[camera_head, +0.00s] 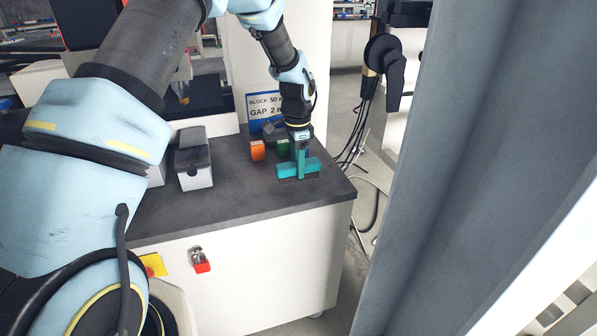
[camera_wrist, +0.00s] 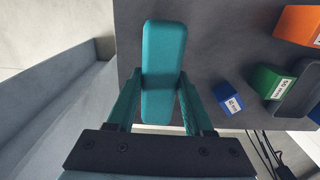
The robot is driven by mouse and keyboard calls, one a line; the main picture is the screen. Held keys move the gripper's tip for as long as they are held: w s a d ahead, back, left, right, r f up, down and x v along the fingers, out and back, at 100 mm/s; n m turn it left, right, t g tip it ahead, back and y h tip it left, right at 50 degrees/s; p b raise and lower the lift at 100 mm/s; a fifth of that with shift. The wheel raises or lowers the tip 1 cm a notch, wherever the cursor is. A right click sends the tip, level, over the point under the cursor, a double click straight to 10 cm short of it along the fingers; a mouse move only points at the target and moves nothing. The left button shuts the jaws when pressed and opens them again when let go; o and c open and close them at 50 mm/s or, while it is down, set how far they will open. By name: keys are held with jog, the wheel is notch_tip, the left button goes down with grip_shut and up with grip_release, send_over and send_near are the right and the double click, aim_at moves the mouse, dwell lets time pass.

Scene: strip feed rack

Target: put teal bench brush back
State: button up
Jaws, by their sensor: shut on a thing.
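The teal bench brush (camera_head: 290,171) shows in the head view near the right front corner of the dark bench top (camera_head: 232,196). In the wrist view the brush (camera_wrist: 163,60) is a long, rounded teal bar pointing away from the wrist. My gripper (camera_head: 301,163) points down over it, with teal fingers on its two sides. The wrist view shows my gripper (camera_wrist: 160,82) shut on the brush's middle. I cannot tell whether the brush touches the bench top or hangs just above it. Its underside is hidden.
Orange (camera_head: 257,150), green (camera_head: 283,147) and blue (camera_wrist: 228,97) labelled blocks stand close by the brush. A blue-and-white sign (camera_head: 262,106) stands behind. A grey-and-white device (camera_head: 194,160) is to the left. The bench's front strip is clear; a grey post (camera_head: 440,180) rises at right.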

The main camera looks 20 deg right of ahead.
jog(key=shift+f+p, duration=0.4)
jog(key=shift+f, duration=1.15)
jog(key=shift+f, duration=0.2)
jog(key=o, duration=1.2)
jog(key=shift+r, duration=0.1)
